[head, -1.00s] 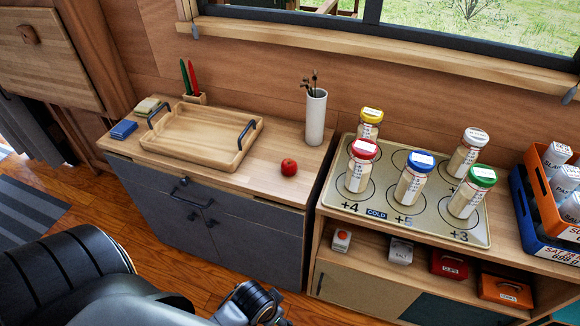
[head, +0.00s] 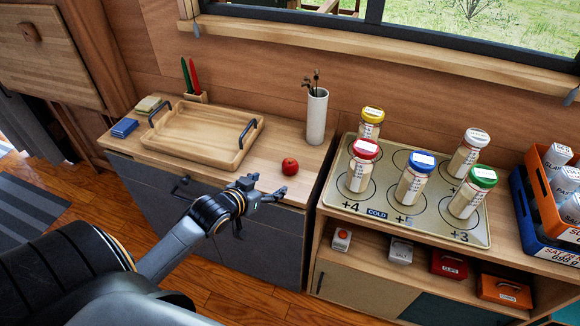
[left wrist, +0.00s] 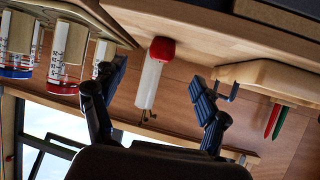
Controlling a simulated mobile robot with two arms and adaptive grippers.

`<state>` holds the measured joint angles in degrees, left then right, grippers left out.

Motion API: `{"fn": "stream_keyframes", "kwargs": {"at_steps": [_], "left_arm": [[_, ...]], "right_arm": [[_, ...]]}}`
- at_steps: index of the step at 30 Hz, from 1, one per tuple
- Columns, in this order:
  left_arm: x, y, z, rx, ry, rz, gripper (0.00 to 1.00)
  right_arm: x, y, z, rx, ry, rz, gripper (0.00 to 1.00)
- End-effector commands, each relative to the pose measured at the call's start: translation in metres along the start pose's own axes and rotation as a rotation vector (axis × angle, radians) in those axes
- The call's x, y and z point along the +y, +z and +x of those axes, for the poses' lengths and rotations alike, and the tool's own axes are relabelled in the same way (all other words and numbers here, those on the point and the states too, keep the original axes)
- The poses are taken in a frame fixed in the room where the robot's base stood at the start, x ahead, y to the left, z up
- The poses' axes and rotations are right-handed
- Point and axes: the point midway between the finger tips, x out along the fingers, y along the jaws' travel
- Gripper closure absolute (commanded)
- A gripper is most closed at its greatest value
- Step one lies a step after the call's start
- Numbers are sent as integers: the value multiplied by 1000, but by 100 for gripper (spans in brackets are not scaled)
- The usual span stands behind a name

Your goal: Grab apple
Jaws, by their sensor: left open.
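The red apple (head: 290,166) sits on the wooden counter (head: 262,178), near its right front edge and in front of the white vase. My left gripper (head: 266,187) is in front of the counter's front edge, just left of and nearer than the apple, not touching it. In the left wrist view, which is upside down, the apple (left wrist: 162,49) shows beyond and between the two spread fingers of my left gripper (left wrist: 158,78). The gripper is open and empty. My right gripper is not in view.
A wooden tray (head: 183,152) with dark handles lies left of the apple. The white vase (head: 316,117) with twigs stands behind it. Several capped jars stand on a mat (head: 345,199) on the shelf to the right. The counter around the apple is clear.

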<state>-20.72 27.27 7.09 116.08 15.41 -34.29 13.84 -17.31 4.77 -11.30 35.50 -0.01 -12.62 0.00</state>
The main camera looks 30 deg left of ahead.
Motion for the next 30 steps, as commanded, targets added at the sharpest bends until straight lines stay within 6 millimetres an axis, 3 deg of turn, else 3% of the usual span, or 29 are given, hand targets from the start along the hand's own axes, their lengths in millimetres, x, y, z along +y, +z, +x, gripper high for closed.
{"fn": "stream_keyframes", "kwargs": {"at_steps": [5, 15, 23, 30], "left_arm": [[-9, -11, 19, 40, -3, -12, 26], [-9, -13, 79, 37, -3, -11, 26], [-9, -14, 95, 35, -3, -10, 26], [-10, -18, 126, 36, -2, -11, 26]], "right_arm": [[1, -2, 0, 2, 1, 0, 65], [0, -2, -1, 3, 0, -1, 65], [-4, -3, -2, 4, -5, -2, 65], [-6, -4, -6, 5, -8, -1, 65]]}}
